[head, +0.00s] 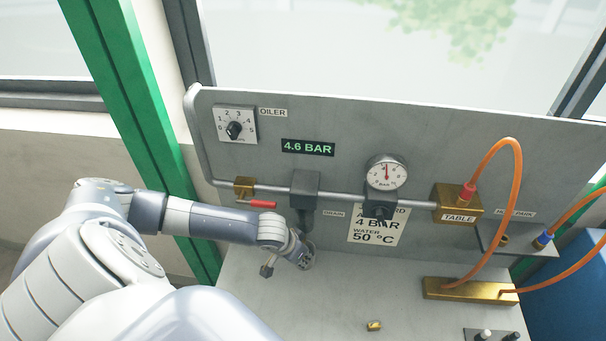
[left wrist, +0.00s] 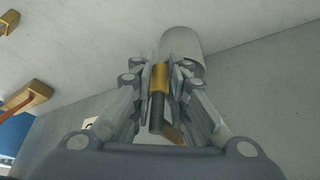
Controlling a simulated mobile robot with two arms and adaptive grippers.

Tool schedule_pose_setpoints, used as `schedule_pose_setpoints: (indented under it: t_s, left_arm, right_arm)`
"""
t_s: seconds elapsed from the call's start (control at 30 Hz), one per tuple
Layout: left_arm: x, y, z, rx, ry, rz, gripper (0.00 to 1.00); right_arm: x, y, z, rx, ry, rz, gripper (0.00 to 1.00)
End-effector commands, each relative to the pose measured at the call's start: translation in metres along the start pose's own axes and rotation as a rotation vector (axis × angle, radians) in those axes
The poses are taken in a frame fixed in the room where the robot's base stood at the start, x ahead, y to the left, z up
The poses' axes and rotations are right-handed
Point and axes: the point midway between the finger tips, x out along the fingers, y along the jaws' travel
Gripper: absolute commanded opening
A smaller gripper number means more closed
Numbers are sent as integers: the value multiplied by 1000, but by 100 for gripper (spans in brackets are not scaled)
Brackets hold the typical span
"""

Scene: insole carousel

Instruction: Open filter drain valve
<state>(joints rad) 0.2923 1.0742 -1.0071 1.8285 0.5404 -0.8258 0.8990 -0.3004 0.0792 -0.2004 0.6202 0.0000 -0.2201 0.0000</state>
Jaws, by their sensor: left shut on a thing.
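The filter (head: 305,187) is a dark grey block on the pipe, with a dark bowl hanging below it. My left gripper (head: 298,240) is under that bowl in the head view, which hides the drain valve there. In the left wrist view, the drain valve (left wrist: 160,79) is a small brass piece with a dark stem (left wrist: 156,112) and a brass part at its end. It sits against a grey cylinder (left wrist: 181,45). The fingers of my left gripper (left wrist: 161,72) are shut on the valve from both sides. My right gripper is not in view.
The panel carries an oiler dial (head: 234,127), a red-handled valve (head: 262,204), a 4.6 BAR display (head: 307,147) and a gauge (head: 386,172). Orange hoses (head: 517,190) run at the right. A small brass piece (head: 374,326) lies on the grey table (head: 300,305).

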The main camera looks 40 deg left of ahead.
Motion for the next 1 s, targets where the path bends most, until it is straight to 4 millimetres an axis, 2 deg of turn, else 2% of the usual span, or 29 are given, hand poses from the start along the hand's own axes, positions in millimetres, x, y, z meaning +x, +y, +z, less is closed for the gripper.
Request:
schedule_pose_setpoints:
  t_s: [0.03,0.63,0.67,0.73,1.0]
  left_arm:
    - [-2,1,-7,6,8,-7,0]
    - [-2,-2,-4,21,-16,-39,0]
    - [-2,-2,-4,21,-16,-39,20]
    - [-2,-2,-4,20,-17,-39,35]
    - [-1,-1,-1,17,-23,-38,35]
  right_arm:
    - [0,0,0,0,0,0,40]
    - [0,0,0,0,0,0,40]
    - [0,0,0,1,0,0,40]
    - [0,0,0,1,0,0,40]
    - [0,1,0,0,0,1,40]
